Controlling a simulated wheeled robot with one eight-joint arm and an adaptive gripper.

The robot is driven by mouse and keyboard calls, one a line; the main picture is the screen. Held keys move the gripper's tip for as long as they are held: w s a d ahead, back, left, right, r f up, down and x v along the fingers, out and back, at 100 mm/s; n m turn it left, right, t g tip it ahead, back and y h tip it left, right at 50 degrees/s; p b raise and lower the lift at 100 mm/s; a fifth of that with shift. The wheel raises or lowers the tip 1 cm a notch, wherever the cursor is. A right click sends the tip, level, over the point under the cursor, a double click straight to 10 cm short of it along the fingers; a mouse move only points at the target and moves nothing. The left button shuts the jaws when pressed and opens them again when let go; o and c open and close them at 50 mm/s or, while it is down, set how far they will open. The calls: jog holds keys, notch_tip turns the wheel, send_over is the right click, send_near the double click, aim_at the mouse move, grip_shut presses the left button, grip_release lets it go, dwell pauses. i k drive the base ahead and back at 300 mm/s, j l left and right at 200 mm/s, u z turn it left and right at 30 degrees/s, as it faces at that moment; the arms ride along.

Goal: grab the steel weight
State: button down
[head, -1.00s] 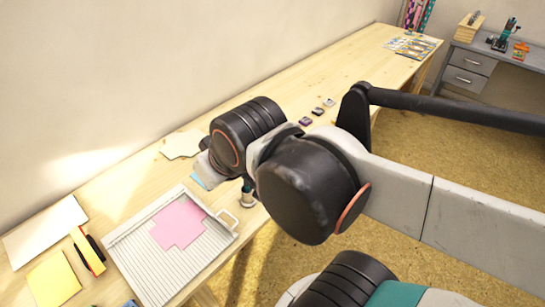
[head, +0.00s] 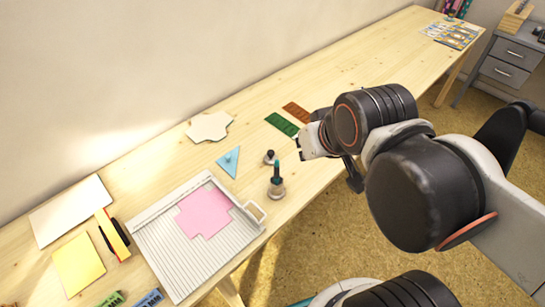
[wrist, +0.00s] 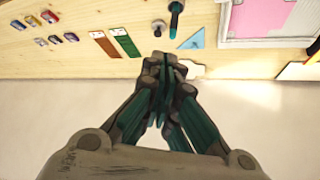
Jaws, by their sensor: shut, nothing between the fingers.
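A small round grey piece with a dark knob (head: 270,158), which looks like the steel weight, stands on the wooden table beside a taller teal-handled tool (head: 277,181). Both also show in the wrist view, the small knobbed piece (wrist: 158,28) just beyond my fingertips and the teal-handled tool (wrist: 176,14) right of it. My gripper (wrist: 164,62) is shut and empty, apart from the knobbed piece. In the head view my arm hides most of the gripper.
A blue triangle (head: 229,161) lies left of the knobbed piece. Green (head: 281,124) and brown (head: 297,111) strips lie behind it. A ridged board (head: 160,239) with pink paper is at left. The far table is mostly clear.

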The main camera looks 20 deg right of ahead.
aim_at(270, 158)
jog(key=k+l+u, duration=0.2)
jog(key=l, duration=0.25)
jog(key=k+l+u, duration=0.25)
jog(key=l, duration=0.2)
jog(key=k+l+u, duration=0.2)
jog(key=l, duration=0.2)
jog(key=k+l+u, duration=0.2)
jog(key=l, duration=0.2)
